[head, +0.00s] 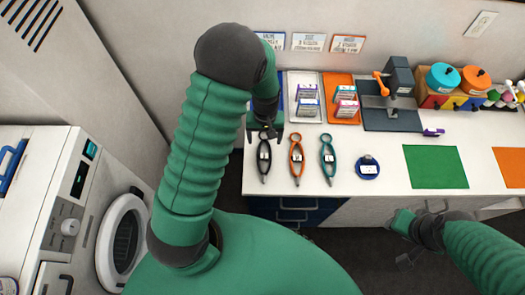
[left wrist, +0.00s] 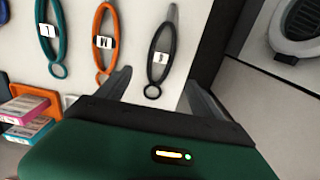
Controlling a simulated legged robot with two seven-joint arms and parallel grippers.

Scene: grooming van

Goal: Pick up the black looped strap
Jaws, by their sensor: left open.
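The black looped strap (head: 264,160) lies on the white counter near its front edge, leftmost of three similar straps. In the left wrist view the black strap (left wrist: 161,52) carries a small white tag. My left gripper (head: 266,128) is at the strap's ring end, partly hidden by its own arm. In the left wrist view the left gripper (left wrist: 157,76) is open, its fingers on either side of the ring end, with nothing held. My right gripper (head: 404,222) is low at the right, in front of the counter; its fingers are unclear.
An orange strap (head: 296,158) and a teal strap (head: 328,157) lie close to the right, then a round blue item (head: 368,167). Trays with small boxes stand behind. A green mat (head: 435,167) lies further right. A washing machine (head: 90,215) stands at the left.

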